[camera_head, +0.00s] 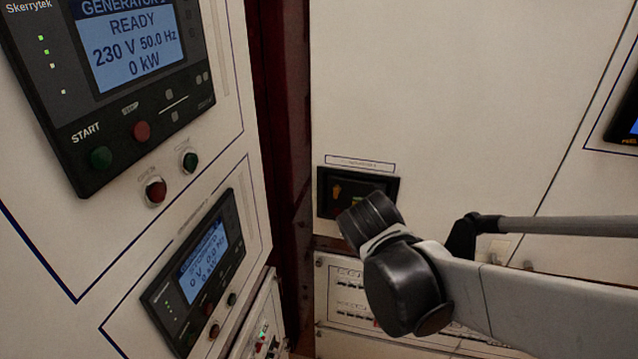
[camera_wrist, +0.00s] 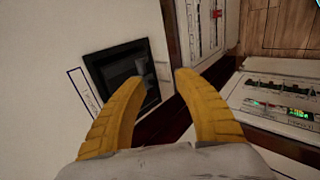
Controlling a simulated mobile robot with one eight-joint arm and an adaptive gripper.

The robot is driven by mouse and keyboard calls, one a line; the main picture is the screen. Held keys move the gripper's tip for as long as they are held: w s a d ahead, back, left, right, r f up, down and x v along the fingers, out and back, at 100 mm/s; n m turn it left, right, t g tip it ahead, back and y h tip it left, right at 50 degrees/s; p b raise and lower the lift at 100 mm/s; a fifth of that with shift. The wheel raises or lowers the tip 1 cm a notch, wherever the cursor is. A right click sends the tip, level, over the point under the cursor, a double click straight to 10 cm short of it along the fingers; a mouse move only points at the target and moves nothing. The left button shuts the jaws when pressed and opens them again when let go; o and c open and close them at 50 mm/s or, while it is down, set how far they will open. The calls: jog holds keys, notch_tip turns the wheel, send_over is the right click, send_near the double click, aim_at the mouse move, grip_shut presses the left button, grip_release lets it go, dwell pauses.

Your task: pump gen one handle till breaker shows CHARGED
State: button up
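My gripper (camera_wrist: 162,77) shows in the wrist view as two yellow fingers, spread apart with nothing between them. A black-framed recessed unit (camera_wrist: 90,62) is just beyond the left fingertip, with a grey part (camera_wrist: 143,66) inside that may be a handle. I cannot tell whether the finger touches it. No CHARGED indicator is readable, and I cannot read which unit is gen one's.
In the head view, a generator controller (camera_head: 60,120) reads READY, 230 V, 50.0 Hz, 0 kW. A second controller (camera_head: 160,290) below reads 0 V. A breaker panel (camera_head: 335,265) is behind my arm. The wrist view shows a panel with green lights (camera_wrist: 275,106) at right.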

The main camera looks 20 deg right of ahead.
jog(key=shift+v, duration=0.75)
